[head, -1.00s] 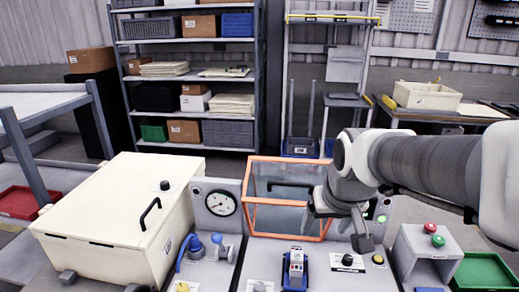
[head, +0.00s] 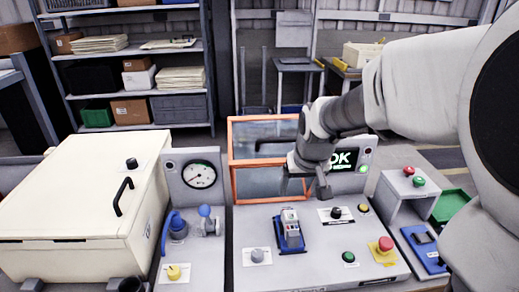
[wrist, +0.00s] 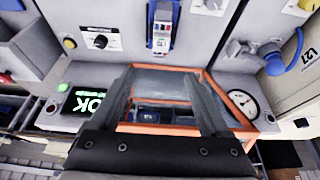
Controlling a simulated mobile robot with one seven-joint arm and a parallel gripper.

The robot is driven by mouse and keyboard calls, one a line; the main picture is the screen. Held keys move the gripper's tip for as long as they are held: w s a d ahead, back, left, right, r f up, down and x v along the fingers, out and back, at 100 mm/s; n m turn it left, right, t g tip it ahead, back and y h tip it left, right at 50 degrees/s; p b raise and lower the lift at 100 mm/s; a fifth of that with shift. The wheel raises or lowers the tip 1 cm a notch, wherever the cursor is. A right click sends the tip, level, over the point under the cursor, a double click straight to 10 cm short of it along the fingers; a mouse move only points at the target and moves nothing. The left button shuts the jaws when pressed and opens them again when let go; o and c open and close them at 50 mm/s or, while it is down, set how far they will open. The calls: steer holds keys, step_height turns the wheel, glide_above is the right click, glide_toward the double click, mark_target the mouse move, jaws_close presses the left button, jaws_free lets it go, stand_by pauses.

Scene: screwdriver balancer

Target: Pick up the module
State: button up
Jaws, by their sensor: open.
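The module (head: 291,226) is a light grey block with a dark top detail, standing upright in a blue holder (head: 292,248) on the grey panel. It also shows in the wrist view (wrist: 161,30) at the top middle. My gripper (head: 305,186) is open and empty. It hangs above and behind the module, in front of the orange-framed clear box. In the wrist view my two fingers (wrist: 164,80) stand apart over the orange frame, with the module beyond their tips. They do not touch the module.
The orange-framed box (head: 268,150) stands behind the module, beside a screen reading OK (head: 342,160). Knobs and buttons surround the holder, including a red stop button (head: 385,244). A cream case (head: 80,205) is on the left, and a gauge (head: 199,174) stands between.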

mark_target(290, 215)
steer(key=b+x, duration=0.1)
steer(key=x, duration=1)
steer(key=shift+f, duration=0.2)
steer(key=x, duration=0.2)
steer(key=b+x, duration=0.1)
steer(key=x, duration=0.1)
steer(key=shift+s+a+f, duration=0.1)
steer(key=shift+s+f, duration=0.1)
steer(key=shift+s, duration=0.15)
steer(key=shift+w+f, duration=0.3)
steer(key=shift+f, duration=0.25)
jaws_close()
